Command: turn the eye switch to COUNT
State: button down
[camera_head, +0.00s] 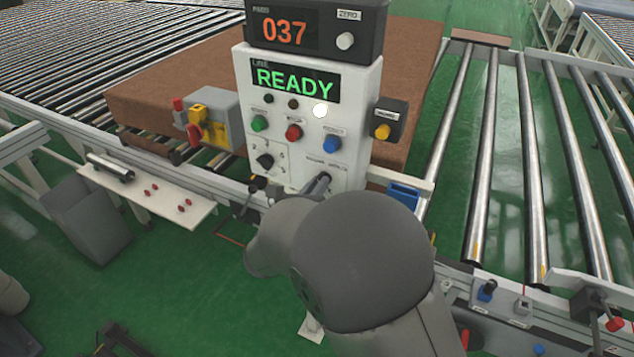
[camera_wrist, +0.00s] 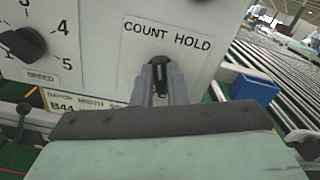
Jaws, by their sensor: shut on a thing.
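The eye switch (camera_wrist: 158,63) is a small black knob on the white control panel (camera_wrist: 110,70), below the words COUNT on the left and HOLD on the right. My gripper (camera_wrist: 160,76) is shut on this knob, with a grey finger on each side of it. The fingers hide much of the knob, so I cannot tell which word it points to. In the head view my gripper (camera_head: 318,184) reaches the lower right of the panel, and my arm hides the area below it.
A black speed dial (camera_wrist: 24,43) sits left of the switch. Green, red and blue buttons (camera_head: 331,143) are above, under a READY display (camera_head: 295,82). A counter (camera_head: 284,32) reads 037. A blue box (camera_wrist: 254,89) is to the right. A brown mattress (camera_head: 150,90) lies behind the panel.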

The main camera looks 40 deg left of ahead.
jog(key=shift+f+n+p, duration=0.1)
jog(key=shift+n+p, duration=0.6)
jog(key=shift+n, duration=0.9)
jog(key=shift+f, duration=0.1)
jog(key=c, duration=1.4)
grip_release()
jog(key=shift+c, duration=0.2)
jog(key=s+d+b, duration=0.2)
jog(key=s+b, duration=0.2)
jog(key=s, duration=1.3)
jog(key=shift+s+d, duration=0.15)
jog(key=shift+d, duration=0.1)
